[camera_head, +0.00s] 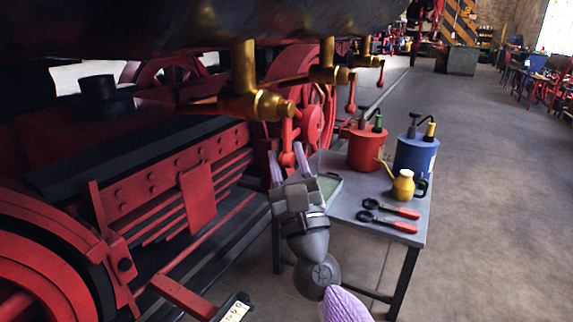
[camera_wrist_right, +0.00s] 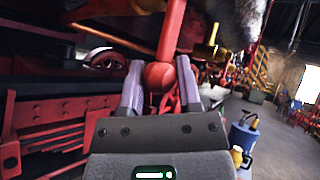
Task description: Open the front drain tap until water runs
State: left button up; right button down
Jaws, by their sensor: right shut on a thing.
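A row of brass drain taps hangs below the dark boiler. The nearest brass tap (camera_head: 262,104) has a red lever (camera_head: 287,135) hanging down from it. My right gripper (camera_head: 286,160) is shut on the lower end of this lever. In the right wrist view the lever (camera_wrist_right: 172,30) comes down to a red ball end (camera_wrist_right: 159,75) between the two fingers (camera_wrist_right: 160,88). A middle tap (camera_head: 330,74) and a far tap (camera_head: 367,60) are farther back, each with a red lever. No running water shows at any tap. My left gripper is not in view.
A grey table (camera_head: 345,205) stands below and right of the taps. It holds a red can (camera_head: 366,150), a blue can (camera_head: 415,156), a yellow jug (camera_head: 403,186) and red-handled tools (camera_head: 390,217). Red engine framework (camera_head: 165,170) fills the left.

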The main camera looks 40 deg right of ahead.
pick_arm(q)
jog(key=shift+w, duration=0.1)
pick_arm(e)
jog(key=c, duration=0.7)
grip_release()
jog(key=shift+o, duration=1.2)
jog(key=shift+w+d, duration=0.1)
jog(key=shift+o, duration=0.8)
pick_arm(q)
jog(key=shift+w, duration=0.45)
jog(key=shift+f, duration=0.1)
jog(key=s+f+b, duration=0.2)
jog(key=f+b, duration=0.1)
pick_arm(e)
jog(key=v, duration=1)
